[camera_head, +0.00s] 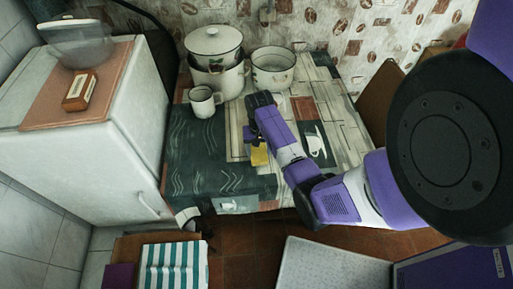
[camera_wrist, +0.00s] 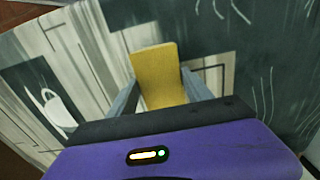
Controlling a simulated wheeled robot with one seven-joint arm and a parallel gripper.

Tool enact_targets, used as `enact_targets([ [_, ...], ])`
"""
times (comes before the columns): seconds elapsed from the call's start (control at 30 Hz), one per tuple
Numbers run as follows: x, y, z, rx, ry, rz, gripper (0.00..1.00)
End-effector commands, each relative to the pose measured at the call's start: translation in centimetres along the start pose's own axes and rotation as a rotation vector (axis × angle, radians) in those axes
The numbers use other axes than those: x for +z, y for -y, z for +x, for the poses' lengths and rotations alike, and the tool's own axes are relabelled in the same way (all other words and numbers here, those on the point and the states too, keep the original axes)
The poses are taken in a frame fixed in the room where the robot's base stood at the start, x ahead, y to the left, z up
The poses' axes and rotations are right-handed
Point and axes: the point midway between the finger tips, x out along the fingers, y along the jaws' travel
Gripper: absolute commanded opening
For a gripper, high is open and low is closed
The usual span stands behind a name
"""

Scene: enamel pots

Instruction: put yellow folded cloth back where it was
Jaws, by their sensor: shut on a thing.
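The yellow folded cloth (camera_head: 260,155) is small and flat-sided, over the middle of the table near its front part. My gripper (camera_head: 256,142) is shut on it. In the wrist view the cloth (camera_wrist: 158,77) stands out between the two grey fingers of my gripper (camera_wrist: 160,92). I cannot tell whether the cloth touches the tabletop. The part of the cloth nearest the palm is hidden by the gripper body in the wrist view.
The patterned table (camera_head: 215,160) has free room left of and in front of the gripper. A white mug (camera_head: 202,102), a lidded pot (camera_head: 214,42) and an open pot (camera_head: 272,68) stand at the back left. A white fridge (camera_head: 80,150) adjoins the table's left side.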

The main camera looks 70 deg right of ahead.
Motion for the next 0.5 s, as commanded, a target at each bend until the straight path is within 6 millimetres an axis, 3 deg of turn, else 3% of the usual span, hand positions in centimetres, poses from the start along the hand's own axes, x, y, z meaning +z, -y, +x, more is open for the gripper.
enact_targets([
  [0.07,0.51,-0.16,0.97,0.000,0.001,0.001,0.20],
  [0.43,0.52,-0.14,1.32,0.000,0.000,0.000,0.20],
  [0.47,0.51,-0.15,1.22,0.000,0.000,0.000,0.64],
  [0.5,0.51,-0.15,1.20,0.000,0.000,0.000,0.72],
])
